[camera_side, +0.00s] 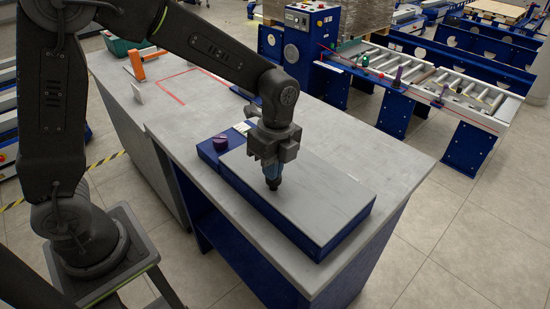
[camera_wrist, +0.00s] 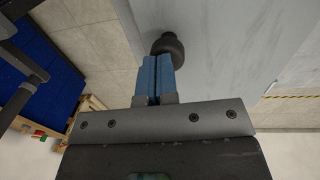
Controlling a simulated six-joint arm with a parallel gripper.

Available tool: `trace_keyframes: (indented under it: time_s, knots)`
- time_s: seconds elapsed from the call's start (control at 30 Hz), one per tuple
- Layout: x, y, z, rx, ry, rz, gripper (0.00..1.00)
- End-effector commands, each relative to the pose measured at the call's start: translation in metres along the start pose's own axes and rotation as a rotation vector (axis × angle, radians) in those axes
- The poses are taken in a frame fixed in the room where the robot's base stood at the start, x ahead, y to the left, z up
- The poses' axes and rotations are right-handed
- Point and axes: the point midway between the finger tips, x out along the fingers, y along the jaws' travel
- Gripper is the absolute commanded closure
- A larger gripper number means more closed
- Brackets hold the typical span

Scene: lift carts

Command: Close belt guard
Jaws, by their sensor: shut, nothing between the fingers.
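The belt guard appears to be the flat grey panel (camera_side: 300,185) on a low blue housing (camera_side: 270,205) on the workbench. The panel lies flat, with no gap visible along its near edge. My gripper (camera_side: 273,181) points down over the panel's left part, its tip at or just above the surface. In the wrist view its blue fingers (camera_wrist: 158,75) are pressed together and empty. A dark round knob (camera_wrist: 168,44) shows at the fingertips; I cannot tell whether they touch it. In the side view the gripper mostly hides that spot.
A purple knob (camera_side: 220,142) and a small white label sit at the housing's left end. An orange bracket (camera_side: 146,62) and a green bin (camera_side: 122,47) stand at the bench's far left. A roller conveyor (camera_side: 430,85) stands behind. The grey benchtop right of the housing is clear.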

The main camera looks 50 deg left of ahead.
Motion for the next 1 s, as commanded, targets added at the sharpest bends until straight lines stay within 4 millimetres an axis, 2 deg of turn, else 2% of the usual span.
trace_keyframes:
  time_s: [0.23,0.37,0.47,0.8,1.0]
  knots:
    - [-0.001,0.0,0.0,0.0,0.0,0.001,1.0]
    - [-0.011,0.001,0.0,0.0,0.0,-0.001,1.0]
    - [-0.028,0.002,0.0,0.0,0.001,-0.004,1.0]
    - [-0.102,0.011,0.0,0.0,0.001,-0.004,1.0]
    - [-0.13,0.014,0.0,0.0,0.0,0.0,1.0]
